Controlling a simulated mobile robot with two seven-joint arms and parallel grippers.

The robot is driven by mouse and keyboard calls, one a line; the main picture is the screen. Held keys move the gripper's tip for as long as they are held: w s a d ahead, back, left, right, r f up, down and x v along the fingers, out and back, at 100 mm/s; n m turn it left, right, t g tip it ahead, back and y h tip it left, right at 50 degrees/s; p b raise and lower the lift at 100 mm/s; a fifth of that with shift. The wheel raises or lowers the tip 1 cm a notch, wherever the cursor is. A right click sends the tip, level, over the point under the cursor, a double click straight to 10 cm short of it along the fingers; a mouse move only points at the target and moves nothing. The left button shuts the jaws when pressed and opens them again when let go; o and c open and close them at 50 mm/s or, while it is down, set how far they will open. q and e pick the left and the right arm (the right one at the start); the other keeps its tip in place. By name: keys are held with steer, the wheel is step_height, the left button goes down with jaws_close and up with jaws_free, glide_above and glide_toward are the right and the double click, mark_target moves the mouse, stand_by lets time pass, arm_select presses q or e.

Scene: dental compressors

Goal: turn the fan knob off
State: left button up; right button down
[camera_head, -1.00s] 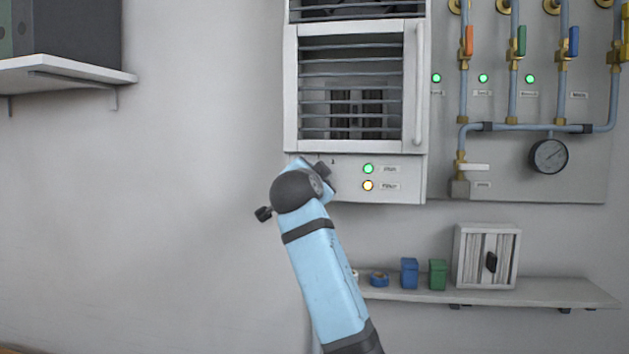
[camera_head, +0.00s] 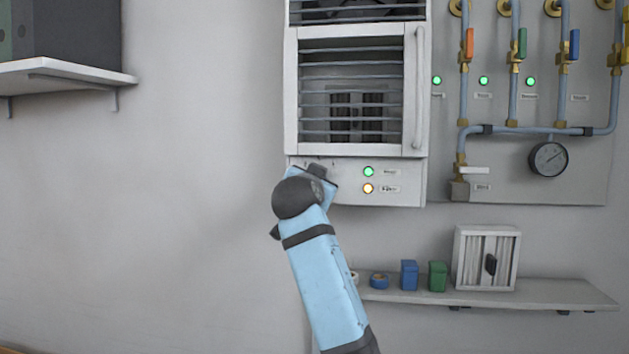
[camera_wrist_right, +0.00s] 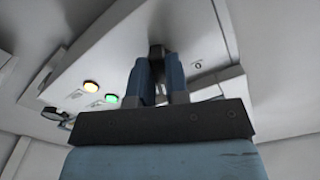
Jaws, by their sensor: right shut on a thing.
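The fan knob (camera_wrist_right: 157,50) is a small dark knob on the underside-tilted white panel in the right wrist view. My right gripper (camera_wrist_right: 158,64) has its two blue fingers on either side of the knob and is shut on it. A "0" mark shows on the panel to the right of the knob. In the head view my right wrist covers the knob and fingers at the lower left of the white cabinet's control panel (camera_head: 410,188). The green lamp (camera_head: 369,171) and the amber lamp (camera_head: 368,188) on that panel are lit. My left gripper is out of view.
A slatted cabinet door (camera_head: 350,90) with a vertical handle is above the panel. Pipes with coloured valves and a gauge (camera_head: 548,159) are to the right. A shelf (camera_head: 540,293) below holds small blue and green boxes.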

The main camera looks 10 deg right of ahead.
steer(key=shift+s+d+r+n+p, duration=0.1)
steer(key=shift+n+p, duration=1.15)
steer(key=shift+n, duration=1)
steer(key=shift+w+d+r+n+p, duration=0.1)
steer(key=shift+n+p, duration=1.1)
steer(key=shift+n, duration=1)
steer(key=shift+s+d+r+n+p, duration=0.1)
steer(key=shift+n+p, duration=1.15)
steer(key=shift+n, duration=1.3)
steer(key=c, duration=1.1)
jaws_free()
steer(key=shift+f, duration=0.2)
